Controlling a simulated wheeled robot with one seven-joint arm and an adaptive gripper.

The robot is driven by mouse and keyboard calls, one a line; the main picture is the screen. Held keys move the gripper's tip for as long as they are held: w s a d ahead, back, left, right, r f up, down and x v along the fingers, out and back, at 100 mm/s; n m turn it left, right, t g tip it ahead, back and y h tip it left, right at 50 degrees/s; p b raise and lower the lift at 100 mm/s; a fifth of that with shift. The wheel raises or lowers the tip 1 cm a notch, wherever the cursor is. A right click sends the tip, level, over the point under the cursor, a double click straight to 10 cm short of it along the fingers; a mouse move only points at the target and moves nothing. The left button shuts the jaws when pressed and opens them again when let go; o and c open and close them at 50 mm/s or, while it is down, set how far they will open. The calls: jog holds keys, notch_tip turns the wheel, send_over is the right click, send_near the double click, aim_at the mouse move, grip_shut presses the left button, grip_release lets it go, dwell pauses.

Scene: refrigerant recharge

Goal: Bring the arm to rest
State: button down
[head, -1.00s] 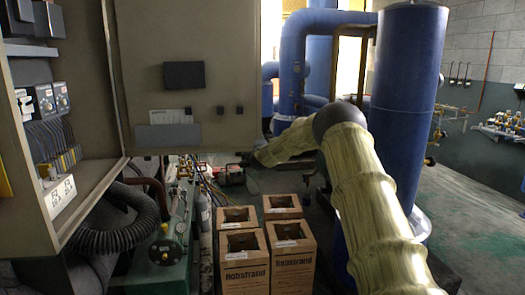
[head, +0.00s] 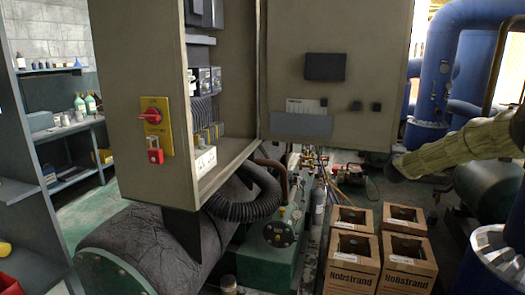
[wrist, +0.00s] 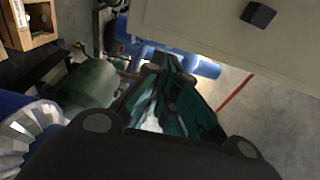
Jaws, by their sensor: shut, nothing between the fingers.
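My gripper (wrist: 170,68) shows in the wrist view with its dark and teal fingers converging at the tips. It is shut and empty, and touches nothing that I can make out. In the head view my arm, in a pale yellow-green ribbed cover, reaches in from the right edge. Its far end stops in front of the blue pipework, near the open cabinet door (head: 300,75). The gripper itself is too small and dark to make out there. In the wrist view a pale panel (wrist: 225,35) with a dark box on it lies close beyond the fingers.
Several open cardboard boxes (head: 350,270) stand on the floor below the arm. The cabinet (head: 150,60) has a red rotary switch (head: 153,117). A green unit with a black hose (head: 250,205) stands below it. Shelving (head: 35,150) is at left. Blue pipes (head: 435,80) stand at right.

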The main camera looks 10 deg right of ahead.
jog(key=s+a+f+n+g+y+p, duration=0.1)
jog(key=a+f+n+y, duration=0.25)
jog(key=a+f, duration=0.65)
jog(key=s+a+f+n+y, duration=0.2)
jog(key=a+f+n, duration=0.2)
jog(key=a+f, duration=0.6)
jog(key=s+a+f+n+g+y+p, duration=0.1)
jog(key=s+a+f+n+g+y, duration=0.15)
jog(key=s+a+f, duration=0.65)
jog(key=s+a+f+n+g+y, duration=0.1)
jog(key=s+a+f+n, duration=0.4)
jog(key=f, duration=0.6)
jog(key=s+a+f+n+g, duration=0.2)
jog(key=s+a+f, duration=0.2)
jog(key=s, duration=0.4)
jog(key=s+a+f+n+g+y+p, duration=0.1)
jog(key=s+a+f, duration=0.25)
jog(key=s, duration=0.45)
jog(key=s+a+f+n+g, duration=0.25)
jog(key=s+a, duration=0.25)
jog(key=s, duration=0.3)
jog(key=s+a+n+g, duration=0.2)
jog(key=s, duration=1)
jog(key=s+a+n+g+y+p, duration=0.1)
jog(key=s+a+n+g, duration=0.1)
jog(key=s, duration=1.1)
jog(key=shift+a+f+n, duration=0.35)
jog(key=shift+a+f, duration=0.1)
